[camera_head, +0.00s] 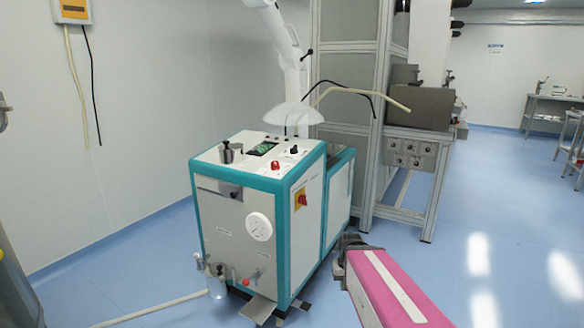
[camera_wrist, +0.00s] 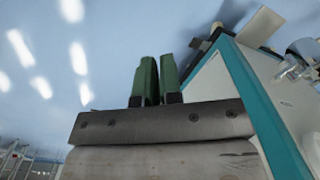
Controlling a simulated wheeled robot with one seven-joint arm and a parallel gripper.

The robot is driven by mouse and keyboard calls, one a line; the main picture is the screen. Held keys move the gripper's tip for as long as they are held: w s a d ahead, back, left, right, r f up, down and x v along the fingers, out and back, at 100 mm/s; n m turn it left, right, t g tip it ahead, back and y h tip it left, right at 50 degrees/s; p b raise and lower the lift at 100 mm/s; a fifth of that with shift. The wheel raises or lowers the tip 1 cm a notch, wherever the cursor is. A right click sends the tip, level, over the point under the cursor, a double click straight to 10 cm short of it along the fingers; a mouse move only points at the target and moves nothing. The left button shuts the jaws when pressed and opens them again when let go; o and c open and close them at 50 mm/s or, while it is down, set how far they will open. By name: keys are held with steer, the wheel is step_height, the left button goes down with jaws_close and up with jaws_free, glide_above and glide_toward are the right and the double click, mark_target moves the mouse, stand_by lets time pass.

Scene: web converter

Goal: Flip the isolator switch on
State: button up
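The isolator switch (camera_head: 301,199) is a red rotary knob on a yellow plate. It sits on the upper right-hand side panel of the teal and white machine (camera_head: 311,240). Its exact handle angle is too small to tell. My gripper (camera_head: 350,242) shows at the end of my pink arm, lower than the switch and to its right, apart from the machine. In the wrist view the green fingers (camera_wrist: 159,80) are close together with nothing visible between them. That view shows the machine's teal edge and lower fittings at right, but not the switch.
A red button (camera_head: 276,165), black knob and metal cups are on the machine's top. A white dial (camera_head: 259,227) and pipe fittings (camera_head: 220,276) are on its front. A grey framed cabinet (camera_head: 350,80) stands behind. Open blue floor (camera_head: 490,230) lies to the right.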

steer(key=o, duration=0.5)
steer(key=shift+s, duration=0.35)
steer(key=o, duration=0.9)
steer(key=shift+w+a+y, duration=0.35)
steer(key=shift+w, duration=0.2)
steer(key=shift+w+a+y, duration=0.3)
steer(key=shift+w+y, duration=0.05)
steer(key=shift+w, duration=0.2)
steer(key=m+t+y, duration=0.3)
steer(key=t+y, duration=0.6)
steer(key=y, duration=0.5)
glide_toward(305, 201)
steer(key=x, duration=1)
steer(key=shift+w+f, duration=0.15)
steer(key=shift+w, duration=0.3)
steer(key=c, duration=0.9)
